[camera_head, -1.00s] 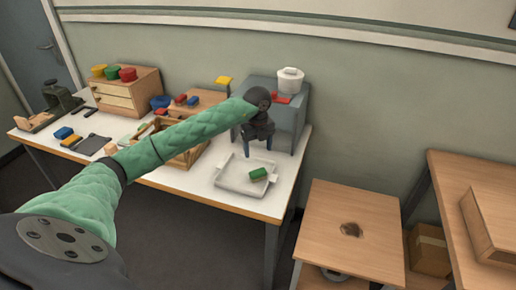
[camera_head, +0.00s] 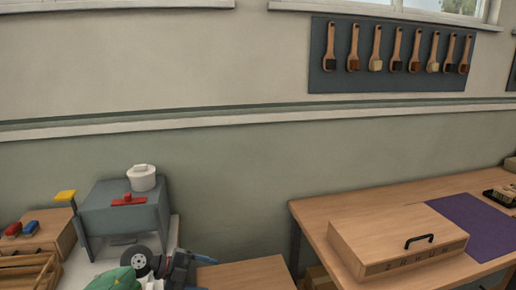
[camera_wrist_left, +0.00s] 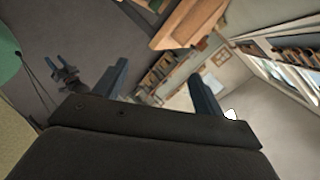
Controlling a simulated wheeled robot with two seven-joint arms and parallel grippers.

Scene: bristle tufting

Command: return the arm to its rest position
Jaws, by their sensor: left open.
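My left arm's green sleeve (camera_head: 115,280) shows only at the bottom edge of the head view. Its dark wrist joint (camera_head: 140,262) and part of the gripper stand in front of the grey-blue box. In the left wrist view my left gripper (camera_wrist_left: 160,76) has its two dark blue fingers wide apart, with nothing between them. The right gripper is not in the head view.
A grey-blue box (camera_head: 125,215) with a white pot (camera_head: 142,178) stands close behind the left wrist. A wooden case (camera_head: 395,240) and a purple mat (camera_head: 470,225) lie on the right table. Brushes hang on a wall board (camera_head: 400,85). The wall between is clear.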

